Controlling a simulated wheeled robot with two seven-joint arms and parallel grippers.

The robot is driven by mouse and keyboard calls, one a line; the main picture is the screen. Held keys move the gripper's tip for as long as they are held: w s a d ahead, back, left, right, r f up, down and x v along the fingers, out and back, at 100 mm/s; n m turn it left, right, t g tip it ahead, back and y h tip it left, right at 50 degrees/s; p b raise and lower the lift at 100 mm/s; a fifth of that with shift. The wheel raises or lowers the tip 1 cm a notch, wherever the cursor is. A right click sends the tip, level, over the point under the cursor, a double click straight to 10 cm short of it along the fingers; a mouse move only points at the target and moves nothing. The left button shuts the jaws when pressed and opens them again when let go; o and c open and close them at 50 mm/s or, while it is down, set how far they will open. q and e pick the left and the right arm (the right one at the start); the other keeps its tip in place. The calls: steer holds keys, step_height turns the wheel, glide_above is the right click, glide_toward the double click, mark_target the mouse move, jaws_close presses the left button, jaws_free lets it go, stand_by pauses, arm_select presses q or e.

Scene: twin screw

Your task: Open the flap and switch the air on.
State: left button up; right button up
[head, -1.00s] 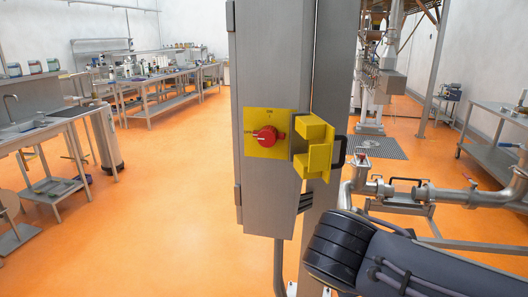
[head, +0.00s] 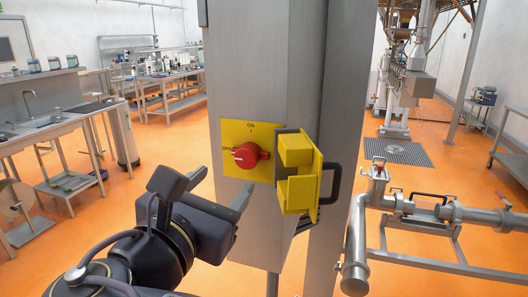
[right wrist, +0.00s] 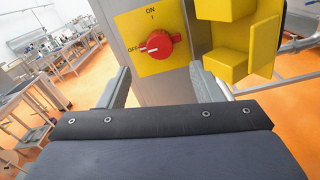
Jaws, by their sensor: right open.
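The yellow flap (head: 300,175) stands swung open to the right of the yellow switch plate, its black handle (head: 336,180) on the outer right side. The red rotary switch (head: 250,155) is uncovered on the plate (head: 262,133), and its pointer is turned left to the OFF mark. The right wrist view also shows the switch (right wrist: 158,44) and part of the flap (right wrist: 222,50). My right gripper (head: 220,187) is open and empty, below the switch and apart from it. Its two fingers (right wrist: 161,80) point toward the plate. My left gripper is not in view.
The switch sits on a tall grey metal cabinet (head: 245,70) beside a grey post (head: 345,90). Steel pipes and valves (head: 430,210) stand at right. Benches with a sink (head: 40,115) are at left. Orange floor (head: 160,170) is clear between.

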mark_target(245, 159)
steer(key=p+x, duration=0.1)
steer(key=x, duration=0.7)
steer(key=c, duration=1)
